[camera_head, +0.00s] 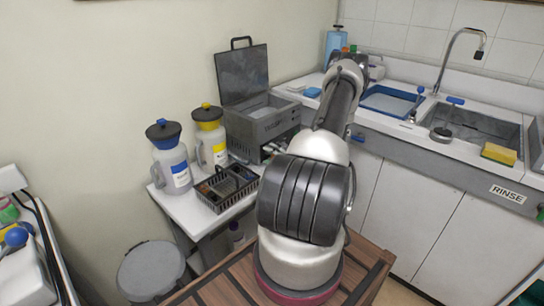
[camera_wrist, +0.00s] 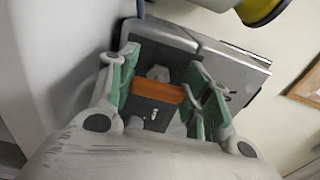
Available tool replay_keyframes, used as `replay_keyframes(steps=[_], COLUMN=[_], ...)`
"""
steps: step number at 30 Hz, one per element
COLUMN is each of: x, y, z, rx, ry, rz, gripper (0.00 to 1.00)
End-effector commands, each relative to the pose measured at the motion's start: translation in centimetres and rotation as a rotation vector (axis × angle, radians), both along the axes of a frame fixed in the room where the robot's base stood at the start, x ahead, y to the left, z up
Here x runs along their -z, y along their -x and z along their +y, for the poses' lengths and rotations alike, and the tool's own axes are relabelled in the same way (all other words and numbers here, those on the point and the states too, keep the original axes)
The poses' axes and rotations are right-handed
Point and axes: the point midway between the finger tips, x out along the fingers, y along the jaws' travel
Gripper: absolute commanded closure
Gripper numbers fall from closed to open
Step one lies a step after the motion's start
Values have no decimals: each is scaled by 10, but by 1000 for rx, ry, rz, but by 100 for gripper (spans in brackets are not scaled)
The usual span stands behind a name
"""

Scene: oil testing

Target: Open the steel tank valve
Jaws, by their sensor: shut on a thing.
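The steel tank (camera_head: 272,127) is a grey metal box with its lid (camera_head: 243,73) raised, on the small side table at the centre left. It also shows in the wrist view (camera_wrist: 232,66), behind the fingers.
A blue-capped jug (camera_head: 172,160) and a yellow-capped jug (camera_head: 210,138) stand left of the tank, with a dark basket (camera_head: 226,188) in front. The sink counter (camera_head: 440,143) runs along the right.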

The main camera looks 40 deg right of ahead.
Motion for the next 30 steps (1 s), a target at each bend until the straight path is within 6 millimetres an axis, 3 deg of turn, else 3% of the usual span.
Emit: replay_keyframes(steps=[1, 5, 17, 30], x=[2, 1, 1, 1], y=[1, 1, 7, 96], z=[1, 1, -1, -8], rx=[-1, -1, 2, 4], ry=[-2, -2, -1, -2], rz=[4, 3, 2, 1], gripper=[49, 29, 29, 29])
